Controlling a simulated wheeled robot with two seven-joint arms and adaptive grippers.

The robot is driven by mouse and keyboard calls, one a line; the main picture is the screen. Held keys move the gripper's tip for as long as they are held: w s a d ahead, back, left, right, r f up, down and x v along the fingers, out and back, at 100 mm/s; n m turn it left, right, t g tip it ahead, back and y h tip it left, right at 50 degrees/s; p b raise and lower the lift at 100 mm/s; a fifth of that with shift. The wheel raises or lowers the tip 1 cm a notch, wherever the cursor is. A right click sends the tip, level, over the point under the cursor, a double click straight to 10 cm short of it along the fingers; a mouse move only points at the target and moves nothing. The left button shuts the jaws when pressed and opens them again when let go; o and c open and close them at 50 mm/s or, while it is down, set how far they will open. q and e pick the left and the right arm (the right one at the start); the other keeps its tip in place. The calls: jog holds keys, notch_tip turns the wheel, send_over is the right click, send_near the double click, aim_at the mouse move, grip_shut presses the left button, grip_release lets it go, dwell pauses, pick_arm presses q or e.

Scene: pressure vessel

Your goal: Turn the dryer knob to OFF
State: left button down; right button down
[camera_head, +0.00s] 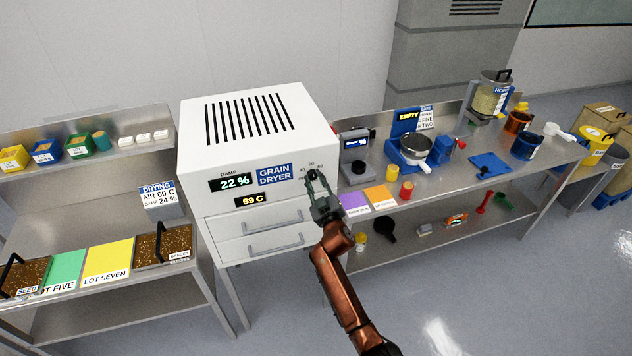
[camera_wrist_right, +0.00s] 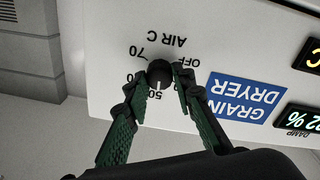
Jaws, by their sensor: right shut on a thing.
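The white grain dryer (camera_head: 256,150) stands in the middle of the head view. A light mark on the knob seems to point toward the 50 side, away from OFF. My right gripper (camera_head: 315,184) reaches up to the knob. Its green fingers (camera_wrist_right: 161,82) are on both sides of the knob, shut on it. My left gripper is not in view.
Two handled drawers (camera_head: 262,232) are below the dryer panel. A steel bench (camera_head: 470,183) with a scale, pots and a blue mat stands to the right. A shelf unit with grain trays and lot cards (camera_head: 108,258) stands to the left.

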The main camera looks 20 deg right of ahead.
jog(key=n, duration=0.6)
jog(key=shift+f+n, duration=0.1)
jog(key=shift+n, duration=0.3)
jog(key=n, duration=0.5)
jog(key=shift+n+y, duration=0.4)
jog(key=n+p, duration=0.1)
jog(key=n, duration=0.4)
jog(key=shift+d+n, duration=0.1)
jog(key=shift+n, duration=0.2)
jog(key=n+p, duration=0.2)
jog(key=n, duration=0.3)
jog(key=shift+n+g, duration=0.3)
jog(key=shift+f, duration=0.1)
jog(key=c, duration=1.7)
grip_release()
jog(key=shift+o, duration=0.4)
